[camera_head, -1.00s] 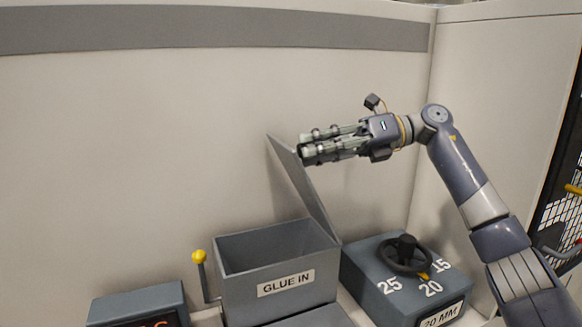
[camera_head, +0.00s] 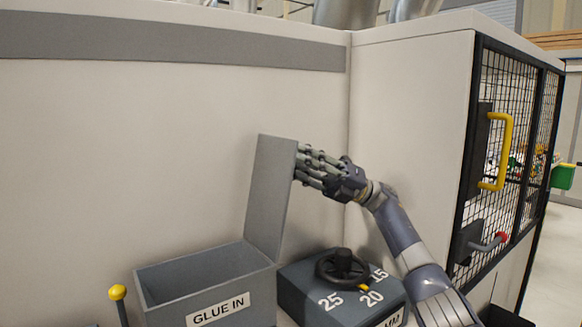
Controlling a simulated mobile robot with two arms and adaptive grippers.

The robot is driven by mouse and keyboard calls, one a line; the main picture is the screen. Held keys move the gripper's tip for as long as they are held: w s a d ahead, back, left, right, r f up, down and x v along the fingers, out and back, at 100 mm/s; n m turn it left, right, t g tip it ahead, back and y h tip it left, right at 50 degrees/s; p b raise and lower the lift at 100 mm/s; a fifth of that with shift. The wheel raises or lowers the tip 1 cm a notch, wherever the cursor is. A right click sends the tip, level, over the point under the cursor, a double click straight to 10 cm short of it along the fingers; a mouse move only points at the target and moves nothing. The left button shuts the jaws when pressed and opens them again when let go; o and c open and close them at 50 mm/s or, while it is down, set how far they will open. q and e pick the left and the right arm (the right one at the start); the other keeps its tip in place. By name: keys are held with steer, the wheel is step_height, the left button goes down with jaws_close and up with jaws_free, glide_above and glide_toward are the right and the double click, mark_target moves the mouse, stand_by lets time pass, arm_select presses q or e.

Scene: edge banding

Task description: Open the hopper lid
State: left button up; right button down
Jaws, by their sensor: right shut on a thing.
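The grey hopper (camera_head: 165,302) carries the label "GLUE IN" and its box is open at the top, with the inner walls showing. Its lid (camera_head: 268,195) stands nearly upright at the right side of the box. My right gripper (camera_head: 298,168) is at the lid's upper right edge, with its fingers shut on it. The fingertips are partly hidden at the lid's edge. My left gripper is not in view.
A dial box (camera_head: 310,301) with a black handwheel (camera_head: 343,266) stands right of the hopper, under my right arm. A yellow-knobbed lever (camera_head: 118,293) stands to the left. A mesh door with a yellow handle (camera_head: 508,150) is at the right. The pale wall is close behind.

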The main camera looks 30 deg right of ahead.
steer(key=shift+d+f, duration=0.15)
stand_by(0.3)
steer(key=c, duration=1.3)
jaws_free()
step_height(320, 180, up, 10)
steer(key=shift+w, duration=0.1)
